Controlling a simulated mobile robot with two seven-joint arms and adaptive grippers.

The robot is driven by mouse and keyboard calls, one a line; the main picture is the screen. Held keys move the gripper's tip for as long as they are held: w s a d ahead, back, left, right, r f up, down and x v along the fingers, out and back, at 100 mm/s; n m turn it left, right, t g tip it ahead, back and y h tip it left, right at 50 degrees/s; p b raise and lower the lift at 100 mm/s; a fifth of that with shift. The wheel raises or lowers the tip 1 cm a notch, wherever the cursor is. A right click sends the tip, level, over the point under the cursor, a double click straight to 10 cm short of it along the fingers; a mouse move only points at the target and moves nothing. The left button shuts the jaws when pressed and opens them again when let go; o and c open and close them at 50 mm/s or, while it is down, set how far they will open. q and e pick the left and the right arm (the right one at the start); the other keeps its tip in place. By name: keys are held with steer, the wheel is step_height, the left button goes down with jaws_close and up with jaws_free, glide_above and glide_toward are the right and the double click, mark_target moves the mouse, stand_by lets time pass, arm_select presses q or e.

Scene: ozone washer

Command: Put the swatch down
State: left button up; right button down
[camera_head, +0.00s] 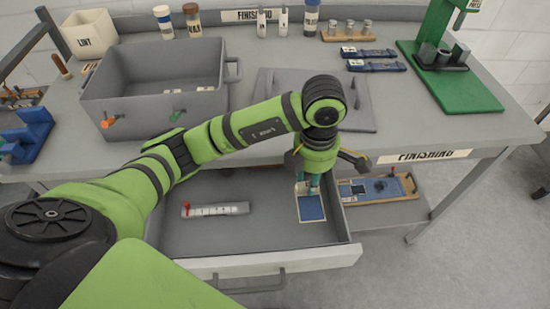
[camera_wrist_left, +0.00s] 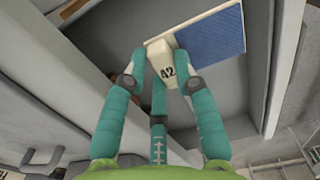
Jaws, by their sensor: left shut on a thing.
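The swatch (camera_head: 311,207) is a flat card with a blue panel and a pale border, over the right part of the open drawer (camera_head: 235,263). In the left wrist view the swatch (camera_wrist_left: 212,42) has a pale tab marked 42. My left gripper (camera_head: 314,185) points down with its teal fingers shut on that tab; the fingers also show in the left wrist view (camera_wrist_left: 160,66). I cannot tell whether the swatch touches the drawer floor. My right gripper is not in view.
A grey ruler-like strip with a red knob (camera_head: 215,209) lies in the drawer's left part. A grey bin (camera_head: 150,82) and a flat grey panel (camera_head: 361,112) are on the bench above. A shelf holding a wooden tray (camera_head: 400,190) is right of the drawer.

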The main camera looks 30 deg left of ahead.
mark_target(306, 201)
arm_select(q)
step_height(306, 201, down, 10)
steer(key=shift+r+p, duration=0.1)
steer(key=shift+p, duration=0.7)
steer(key=shift+f, duration=0.25)
steer(key=o, duration=1)
steer(key=shift+o, duration=0.2)
steer(key=shift+r, duration=0.1)
